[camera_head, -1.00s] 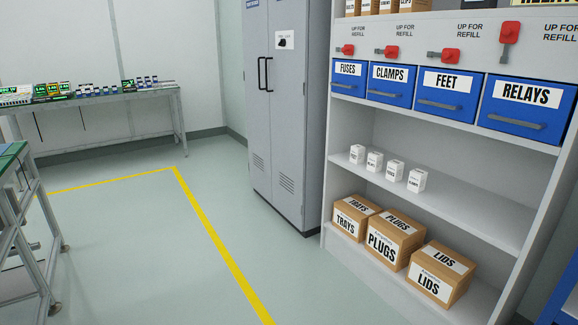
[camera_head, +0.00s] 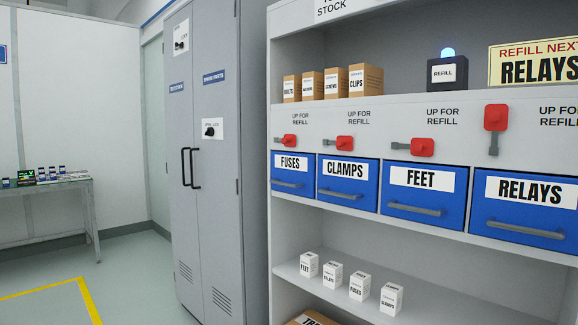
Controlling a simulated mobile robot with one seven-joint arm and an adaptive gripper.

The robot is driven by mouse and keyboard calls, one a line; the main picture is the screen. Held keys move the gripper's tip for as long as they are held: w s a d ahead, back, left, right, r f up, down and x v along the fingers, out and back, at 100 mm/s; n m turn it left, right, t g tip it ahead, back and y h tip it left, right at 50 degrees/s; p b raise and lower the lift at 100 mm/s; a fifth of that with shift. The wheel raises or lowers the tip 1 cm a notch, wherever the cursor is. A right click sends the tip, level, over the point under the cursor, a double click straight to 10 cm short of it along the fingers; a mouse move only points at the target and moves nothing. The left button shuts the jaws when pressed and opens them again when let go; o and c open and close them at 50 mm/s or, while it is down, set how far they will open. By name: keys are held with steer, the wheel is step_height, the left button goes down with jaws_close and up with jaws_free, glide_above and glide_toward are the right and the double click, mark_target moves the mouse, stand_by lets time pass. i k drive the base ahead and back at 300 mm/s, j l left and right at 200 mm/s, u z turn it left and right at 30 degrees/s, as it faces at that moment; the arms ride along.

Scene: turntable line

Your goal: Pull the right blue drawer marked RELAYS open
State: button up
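The blue drawer marked RELAYS (camera_head: 522,214) is the rightmost in a row of blue drawers in the grey shelf unit. It is closed, with a grey bar handle (camera_head: 525,230) across its front and a white label above. Above it a red flag lever (camera_head: 495,118) points up, while the levers over the other drawers lie sideways. A sign (camera_head: 535,65) on the upper shelf reads REFILL NEXT RELAYS. My gripper is not in view.
Closed drawers FUSES (camera_head: 290,176), CLAMPS (camera_head: 346,184) and FEET (camera_head: 422,194) sit left of it. Small white boxes (camera_head: 359,286) stand on the shelf below. A grey locker (camera_head: 208,150) stands left of the unit. Open floor lies at lower left.

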mark_target(539, 211)
steer(key=l+z, duration=0.25)
steer(key=z, duration=0.2)
steer(key=i+l+z, duration=0.2)
steer(key=z, duration=0.25)
